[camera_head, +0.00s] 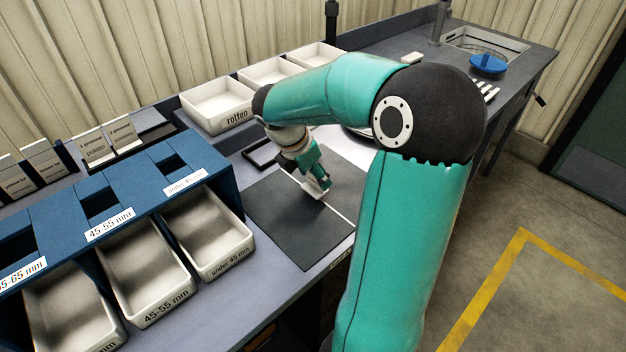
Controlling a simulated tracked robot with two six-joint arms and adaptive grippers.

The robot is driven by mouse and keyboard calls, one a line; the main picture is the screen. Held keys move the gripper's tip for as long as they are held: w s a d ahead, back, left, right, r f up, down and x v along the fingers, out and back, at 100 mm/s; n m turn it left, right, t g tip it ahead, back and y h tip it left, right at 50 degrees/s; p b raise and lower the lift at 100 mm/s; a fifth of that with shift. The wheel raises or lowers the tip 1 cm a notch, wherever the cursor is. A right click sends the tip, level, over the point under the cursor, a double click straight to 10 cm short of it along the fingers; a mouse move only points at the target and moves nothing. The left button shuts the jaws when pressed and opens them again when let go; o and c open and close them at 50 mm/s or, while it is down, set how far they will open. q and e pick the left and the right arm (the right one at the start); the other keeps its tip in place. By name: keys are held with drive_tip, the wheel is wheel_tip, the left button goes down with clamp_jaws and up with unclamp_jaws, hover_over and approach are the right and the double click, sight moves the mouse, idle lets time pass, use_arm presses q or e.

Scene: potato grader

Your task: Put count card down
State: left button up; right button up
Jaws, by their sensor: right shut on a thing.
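My right gripper (319,189) points down over the dark mat (285,222) on the bench, near the thin white line at the mat's right side. It is shut on a small pale edge at its fingertips, taken to be the count card; the fingers hide most of it. I cannot tell whether the card touches the mat. My left gripper is not in view.
Blue grader frame (135,190) with white bins, including an "under 45 mm" bin (222,262), stands left of the mat. A "rotten" tray (217,104) and two more white trays line the back. Printed cards (96,147) stand at left. A blue round thing (488,64) lies by the sink.

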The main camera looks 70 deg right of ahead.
drive_tip(key=shift+f, duration=0.85)
drive_tip(key=shift+f, duration=0.2)
drive_tip(key=o, duration=1)
drive_tip(key=shift+r, duration=0.1)
drive_tip(key=p+v, duration=0.1)
drive_tip(key=v, duration=1.1)
drive_tip(key=shift+r, duration=0.1)
